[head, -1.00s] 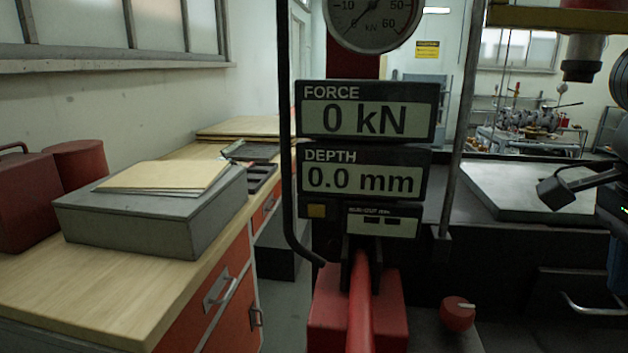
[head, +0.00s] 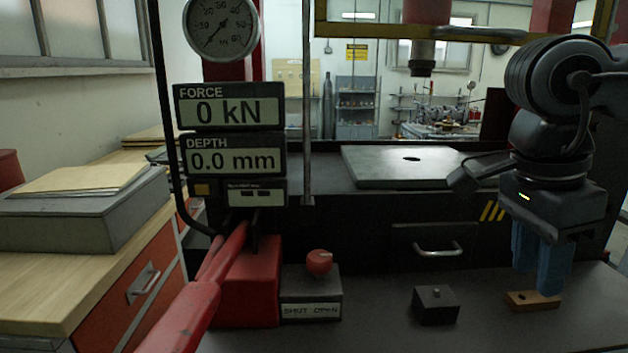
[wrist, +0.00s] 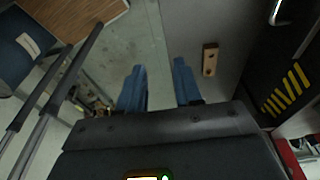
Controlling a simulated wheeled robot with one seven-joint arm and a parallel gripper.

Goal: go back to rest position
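My gripper (head: 538,272) hangs fingers-down at the right of the head view, over the front ledge of the press. Its two blue fingers are apart with nothing between them, as the wrist view (wrist: 158,70) shows. A small wooden block with holes (head: 545,302) lies on the ledge near the fingers. In the wrist view the block (wrist: 210,60) is right of the right finger and apart from it. A grey block labelled SHUT OPEN (head: 310,295) with a red knob (head: 319,262) stands at the ledge's left.
The press panel reads force 0 kN (head: 228,107) and depth 0.0 mm (head: 232,156). A red pump lever (head: 190,305) juts forward. A dark block (head: 436,306) sits mid-ledge. A steel plate (head: 375,168) lies behind. A drawer handle (head: 438,248) sticks out. A workbench (head: 60,290) stands left.

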